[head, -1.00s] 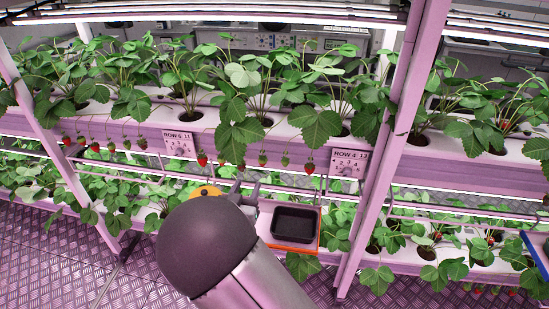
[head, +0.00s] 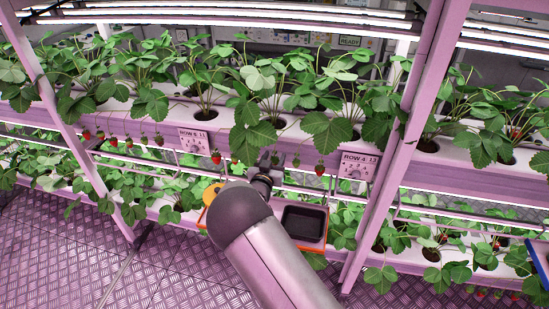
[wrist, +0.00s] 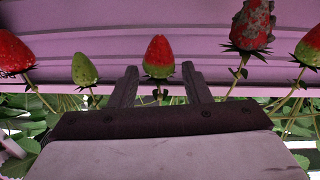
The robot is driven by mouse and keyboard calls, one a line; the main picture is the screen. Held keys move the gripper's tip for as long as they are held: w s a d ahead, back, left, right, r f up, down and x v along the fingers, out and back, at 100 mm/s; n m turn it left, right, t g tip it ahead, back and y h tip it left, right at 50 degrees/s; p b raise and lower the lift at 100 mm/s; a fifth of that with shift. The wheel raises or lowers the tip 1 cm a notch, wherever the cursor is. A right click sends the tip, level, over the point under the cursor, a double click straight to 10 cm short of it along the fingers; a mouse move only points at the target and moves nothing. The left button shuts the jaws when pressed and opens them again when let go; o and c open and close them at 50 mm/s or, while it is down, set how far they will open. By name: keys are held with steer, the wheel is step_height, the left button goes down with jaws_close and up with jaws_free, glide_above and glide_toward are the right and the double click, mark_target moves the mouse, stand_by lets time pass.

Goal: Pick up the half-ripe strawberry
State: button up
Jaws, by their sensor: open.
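A half-ripe strawberry (wrist: 158,56), red at one end and pale green by its leafy cap, shows in the wrist view. My gripper (wrist: 160,80) is open, with one finger on each side of the picture line to this berry and its stem. The berry appears just beyond the fingertips, and I see no contact. In the head view my gripper (head: 268,163) is beside the hanging berries below the upper trough, partly hidden by my arm. Another partly green, partly red berry (wrist: 310,46) is at the right edge of the wrist view.
Beside it hang a green berry (wrist: 84,68), a red berry (wrist: 14,52) and a dark, grey-patched berry (wrist: 253,25). A black tray (head: 304,223) lies below right of my gripper. A rack post (head: 392,160) stands to the right.

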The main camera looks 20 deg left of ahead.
steer(key=shift+w, duration=0.5)
steer(key=c, duration=0.6)
steer(key=shift+c, duration=0.2)
steer(key=shift+r+b, duration=0.2)
steer(key=shift+b, duration=0.45)
steer(key=s+b, duration=0.4)
steer(key=s, duration=1.4)
steer(key=shift+d, duration=0.4)
steer(key=shift+s+r, duration=0.1)
steer(key=shift+s, duration=0.05)
